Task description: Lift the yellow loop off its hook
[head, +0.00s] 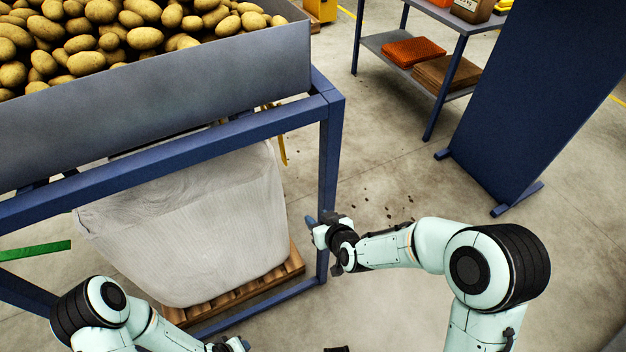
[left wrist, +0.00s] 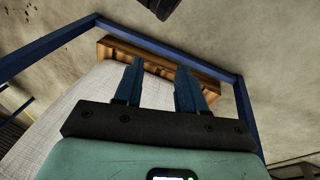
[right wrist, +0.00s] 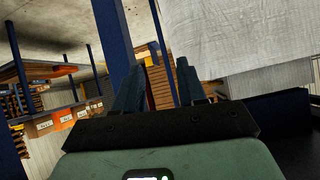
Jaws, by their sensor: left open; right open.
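A yellow strap (head: 283,150), which looks like the loop, hangs behind the blue frame's top rail beside the corner post in the head view. It is partly hidden, and I cannot make out its hook. The white bulk bag (head: 200,225) hangs or stands under the potato hopper. My right gripper (head: 312,222) is open and empty, in front of the corner post and below the strap; its open fingers show in the right wrist view (right wrist: 158,82). My left gripper (left wrist: 160,85) is open and empty, with the bag and pallet beyond its fingers; it is low at the head view's bottom edge.
The blue frame's corner post (head: 329,185) and top rail (head: 170,155) stand between my arms and the bag. A wooden pallet (head: 290,275) lies under the bag. A blue panel (head: 525,100) and a shelf table (head: 440,60) stand right. Floor between is mostly clear.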

